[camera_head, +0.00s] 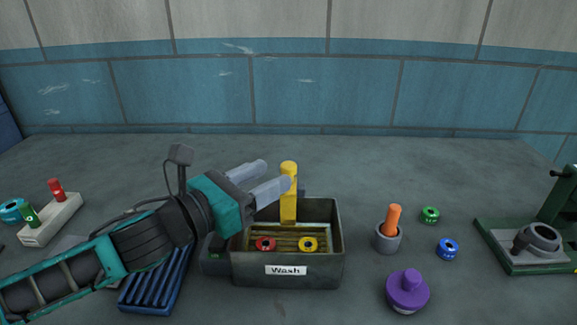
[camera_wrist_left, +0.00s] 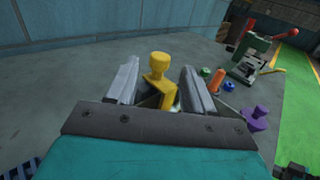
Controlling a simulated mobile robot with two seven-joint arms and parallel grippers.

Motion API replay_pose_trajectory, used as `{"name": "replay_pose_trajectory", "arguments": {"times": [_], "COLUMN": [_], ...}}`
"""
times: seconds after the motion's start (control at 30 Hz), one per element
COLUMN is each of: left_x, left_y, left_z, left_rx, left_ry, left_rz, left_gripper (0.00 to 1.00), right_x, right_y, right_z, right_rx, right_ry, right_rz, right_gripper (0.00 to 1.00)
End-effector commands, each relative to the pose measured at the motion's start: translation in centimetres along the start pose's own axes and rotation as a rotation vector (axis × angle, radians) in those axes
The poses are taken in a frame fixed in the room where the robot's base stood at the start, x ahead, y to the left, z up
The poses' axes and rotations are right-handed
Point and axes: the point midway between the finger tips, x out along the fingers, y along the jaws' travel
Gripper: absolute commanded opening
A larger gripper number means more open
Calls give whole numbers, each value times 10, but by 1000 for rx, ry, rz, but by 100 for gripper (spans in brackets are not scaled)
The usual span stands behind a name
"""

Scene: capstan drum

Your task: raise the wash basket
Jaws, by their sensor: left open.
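The wash tank (camera_head: 330,267), a grey box labelled "Wash", stands on the table in the middle of the head view. A wash basket (camera_head: 287,243) with a slatted floor sits inside it. Its upright yellow handle (camera_head: 289,196) rises above the tank's back wall and shows in the left wrist view (camera_wrist_left: 159,68). A red ring (camera_head: 265,244) and a yellow ring (camera_head: 308,244) lie in the basket. My left gripper (camera_head: 275,177) is open, with its fingers at the handle's upper part. In the wrist view the handle stands between and beyond the fingertips, with no clear contact. My right gripper is not in view.
A blue ribbed rack (camera_head: 156,282) lies under my left arm. A grey cup with an orange-handled tool (camera_head: 393,217), a green ring (camera_head: 430,214), a blue ring (camera_head: 447,248) and a purple knob (camera_head: 407,290) stand to the right. A green machine (camera_head: 540,245) is farther right. The table behind the tank is clear.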

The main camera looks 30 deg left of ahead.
Motion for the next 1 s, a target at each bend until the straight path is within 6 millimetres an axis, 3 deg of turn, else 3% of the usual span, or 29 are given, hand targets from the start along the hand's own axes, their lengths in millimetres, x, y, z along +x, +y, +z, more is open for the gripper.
{"name": "replay_pose_trajectory", "arguments": {"times": [0.5, 1.0], "left_x": [48, 56], "left_y": [0, 0], "left_z": [1, 0], "left_rx": [-1, 1], "left_ry": [-2, 0], "left_rz": [1, -1], "left_gripper": [52, 49], "right_x": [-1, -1], "right_y": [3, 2], "right_z": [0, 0], "right_rx": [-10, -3], "right_ry": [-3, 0], "right_rz": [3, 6], "right_gripper": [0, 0]}}
